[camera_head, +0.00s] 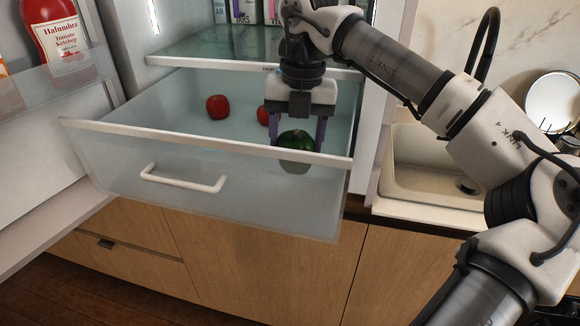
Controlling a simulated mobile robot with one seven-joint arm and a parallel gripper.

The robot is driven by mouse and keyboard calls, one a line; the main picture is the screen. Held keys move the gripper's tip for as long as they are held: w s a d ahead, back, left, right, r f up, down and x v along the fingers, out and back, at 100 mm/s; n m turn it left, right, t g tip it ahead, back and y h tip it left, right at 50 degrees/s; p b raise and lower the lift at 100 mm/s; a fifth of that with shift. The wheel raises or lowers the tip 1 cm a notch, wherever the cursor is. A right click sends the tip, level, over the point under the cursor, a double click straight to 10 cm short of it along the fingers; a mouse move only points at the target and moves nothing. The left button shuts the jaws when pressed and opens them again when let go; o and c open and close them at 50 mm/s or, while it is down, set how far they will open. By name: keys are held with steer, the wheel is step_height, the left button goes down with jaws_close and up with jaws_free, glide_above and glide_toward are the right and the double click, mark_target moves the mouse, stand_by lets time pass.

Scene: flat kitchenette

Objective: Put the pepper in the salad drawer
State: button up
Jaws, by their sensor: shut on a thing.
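A dark green pepper (296,140) is between the fingers of my gripper (298,135), which is shut on it. The pepper is inside the open salad drawer (115,165), near its front right part, behind the clear front panel. The lower part of the pepper shows blurred through the panel. I cannot tell whether it touches the drawer floor. The drawer is pulled out, with a white handle (183,180) on its front. My gripper points down into the drawer from above.
Two red fruits lie in the drawer, one at the left (218,106) and one partly hidden by my gripper (263,115). A glass shelf (200,45) is above the back of the drawer. The open fridge door with a ketchup bottle (58,38) is at left, a sink (430,165) at right.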

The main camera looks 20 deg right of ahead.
mark_target(301, 136)
steer(key=shift+f+b, duration=1.5)
steer(key=shift+f, duration=0.7)
steer(key=shift+f, duration=0.25)
steer(key=o, duration=1)
steer(key=shift+r, duration=0.1)
steer(key=r+p, duration=0.3)
steer(key=r, duration=0.1)
steer(key=r+p, duration=0.2)
steer(key=r, duration=0.2)
steer(key=r+p, duration=0.3)
steer(key=r, duration=0.1)
steer(key=shift+s+d+r+p, duration=0.15)
steer(key=shift+d+p, duration=0.2)
steer(key=shift+d, duration=0.05)
